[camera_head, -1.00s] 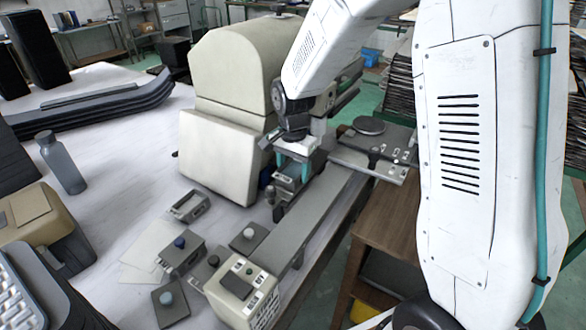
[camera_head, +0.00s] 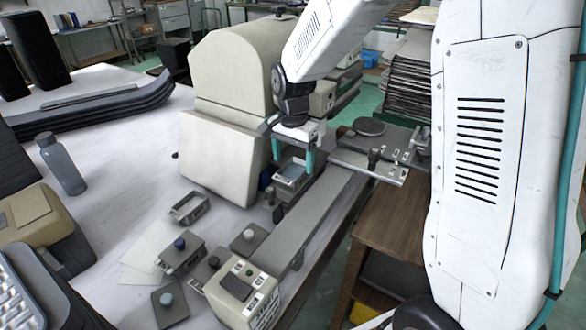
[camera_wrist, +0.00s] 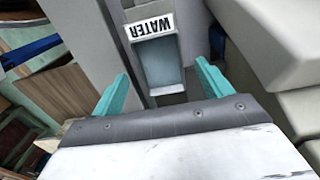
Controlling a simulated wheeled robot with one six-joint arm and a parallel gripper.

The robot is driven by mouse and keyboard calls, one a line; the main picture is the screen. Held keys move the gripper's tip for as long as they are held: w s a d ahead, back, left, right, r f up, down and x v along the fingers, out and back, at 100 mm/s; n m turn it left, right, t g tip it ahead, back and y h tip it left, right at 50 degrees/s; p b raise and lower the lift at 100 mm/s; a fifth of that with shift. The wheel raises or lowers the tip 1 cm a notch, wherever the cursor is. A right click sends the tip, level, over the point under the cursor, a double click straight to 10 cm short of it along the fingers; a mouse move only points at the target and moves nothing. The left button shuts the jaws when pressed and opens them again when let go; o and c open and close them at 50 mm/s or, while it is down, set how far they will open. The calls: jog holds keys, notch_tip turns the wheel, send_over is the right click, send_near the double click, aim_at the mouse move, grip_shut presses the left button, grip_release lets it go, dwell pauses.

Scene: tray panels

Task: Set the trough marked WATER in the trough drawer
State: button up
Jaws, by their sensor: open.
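The trough marked WATER (camera_wrist: 160,62) is a grey, open-topped box with a pale blue inside and a white label. In the wrist view its label end points away from my gripper. In the head view the trough (camera_head: 291,172) stands beside the large cream machine, at the far end of a long grey rail. My gripper (camera_head: 292,150) is above it, pointing down, with its teal fingers apart. In the wrist view the fingers of my gripper (camera_wrist: 162,74) are on either side of the trough, with gaps; it is not gripped. I cannot identify the trough drawer for certain.
The cream machine (camera_head: 233,95) stands close left of my gripper. A grey plate with a round disc (camera_head: 369,127) lies to the right. A small open grey box (camera_head: 190,207) and several knobbed blocks lie nearer. A grey bottle (camera_head: 62,165) stands left; the white table between is clear.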

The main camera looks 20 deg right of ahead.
notch_tip(320, 180, up, 8)
jog(key=s+d+r+n, duration=0.1)
jog(key=s+r+n, duration=0.25)
jog(key=s, duration=0.45)
jog(key=s+d+r+n, duration=0.15)
jog(key=s+r, duration=0.25)
jog(key=s, duration=0.4)
jog(key=s+f+n+t, duration=0.1)
jog(key=s+n, duration=0.4)
jog(key=s, duration=0.9)
jog(key=shift+d+f+n, duration=0.3)
jog(key=shift+n, duration=0.1)
